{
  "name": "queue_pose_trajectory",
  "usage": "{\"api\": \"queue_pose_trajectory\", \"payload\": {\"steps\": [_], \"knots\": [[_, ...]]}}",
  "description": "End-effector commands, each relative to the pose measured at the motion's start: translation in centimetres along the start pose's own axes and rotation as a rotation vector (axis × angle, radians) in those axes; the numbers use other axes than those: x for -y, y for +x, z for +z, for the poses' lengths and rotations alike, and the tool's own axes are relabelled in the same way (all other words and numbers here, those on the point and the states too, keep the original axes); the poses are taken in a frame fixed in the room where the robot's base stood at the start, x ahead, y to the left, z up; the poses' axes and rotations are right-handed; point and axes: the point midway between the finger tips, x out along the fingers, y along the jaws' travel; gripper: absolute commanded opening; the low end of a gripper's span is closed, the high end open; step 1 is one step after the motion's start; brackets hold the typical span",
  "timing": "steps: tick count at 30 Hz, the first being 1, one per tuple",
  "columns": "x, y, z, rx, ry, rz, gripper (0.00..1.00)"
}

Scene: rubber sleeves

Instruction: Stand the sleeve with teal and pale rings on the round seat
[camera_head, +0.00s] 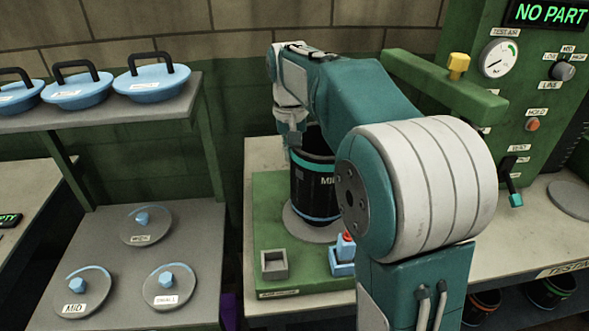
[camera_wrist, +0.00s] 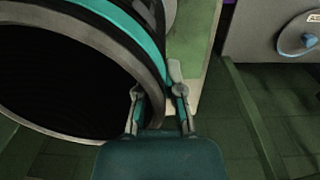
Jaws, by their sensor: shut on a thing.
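The black sleeve (camera_head: 312,185) with teal and pale rings and a label starting "MI" stands upright over the round grey seat (camera_head: 297,226) on the green base. Its lower edge looks to be at the seat, but I cannot tell whether it touches. My arm hides its right side. My gripper (camera_head: 291,140) is at the sleeve's upper left rim. In the wrist view my gripper (camera_wrist: 160,92) is shut on the wall of the sleeve (camera_wrist: 143,30), one finger inside the dark opening and one outside.
The green base (camera_head: 268,200) carries a small square grey socket (camera_head: 274,264) and a blue block with a red top (camera_head: 343,257). A green tester (camera_head: 530,60) reading "NO PART" stands right. A rack (camera_head: 120,265) with blue-handled lids stands left.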

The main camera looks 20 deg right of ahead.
Motion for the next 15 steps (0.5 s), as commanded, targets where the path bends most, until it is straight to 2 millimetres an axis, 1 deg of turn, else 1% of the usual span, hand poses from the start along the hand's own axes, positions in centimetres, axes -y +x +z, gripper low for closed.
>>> {"api": "queue_pose_trajectory", "payload": {"steps": [2, 6, 9, 15], "knots": [[0.0, 0.6, 0.1, 0.0, 0.0, 0.001, 0.0], [0.1, 2.6, 0.0, 0.0, 0.0, 0.001, 0.0], [0.1, 3.5, 0.0, -0.002, 0.0, 0.001, 0.0], [0.1, 3.8, 0.0, -0.003, 0.0, 0.001, 0.0]]}}
